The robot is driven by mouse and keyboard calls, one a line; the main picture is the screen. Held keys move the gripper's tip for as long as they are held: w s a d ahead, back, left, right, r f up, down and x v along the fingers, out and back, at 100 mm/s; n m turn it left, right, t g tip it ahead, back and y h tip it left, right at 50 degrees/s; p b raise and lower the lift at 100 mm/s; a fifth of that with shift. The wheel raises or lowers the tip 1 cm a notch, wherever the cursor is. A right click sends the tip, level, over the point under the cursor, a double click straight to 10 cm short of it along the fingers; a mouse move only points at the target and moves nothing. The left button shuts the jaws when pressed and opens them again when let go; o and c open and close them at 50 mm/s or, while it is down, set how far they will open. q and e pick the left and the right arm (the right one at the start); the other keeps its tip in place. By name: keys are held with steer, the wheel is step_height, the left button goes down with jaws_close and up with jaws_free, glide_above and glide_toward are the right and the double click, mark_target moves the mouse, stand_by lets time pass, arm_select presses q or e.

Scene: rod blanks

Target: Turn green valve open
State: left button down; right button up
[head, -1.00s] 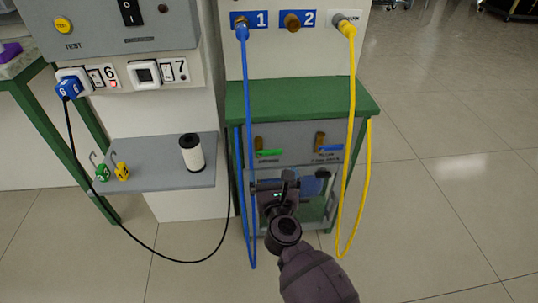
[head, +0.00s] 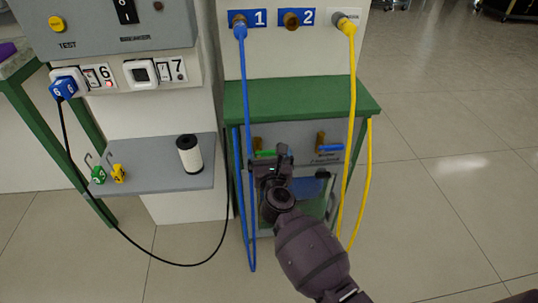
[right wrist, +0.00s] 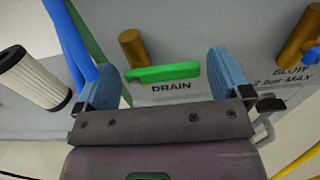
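The green valve handle (head: 264,153) is on the grey panel under the green bench top, left of the blue one. In the right wrist view the green handle (right wrist: 165,72) lies nearly level, pointing right from its brass pipe (right wrist: 132,46), above the word DRAIN. My right gripper (head: 271,160) is in front of the panel and partly covers the handle in the head view. In the right wrist view its two blue finger pads (right wrist: 163,76) are wide apart, one on each side of the handle, with nothing held. Contact cannot be seen. My left gripper is not in view.
A blue valve handle (head: 331,148) is to the right on the same panel. A blue hose (head: 243,110) hangs just left of my right gripper, and a yellow hose (head: 352,110) hangs to the right. A white filter (head: 190,155) stands on the grey shelf (head: 150,180).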

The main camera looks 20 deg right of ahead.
steer(key=c, duration=0.6)
steer(key=shift+c, duration=0.2)
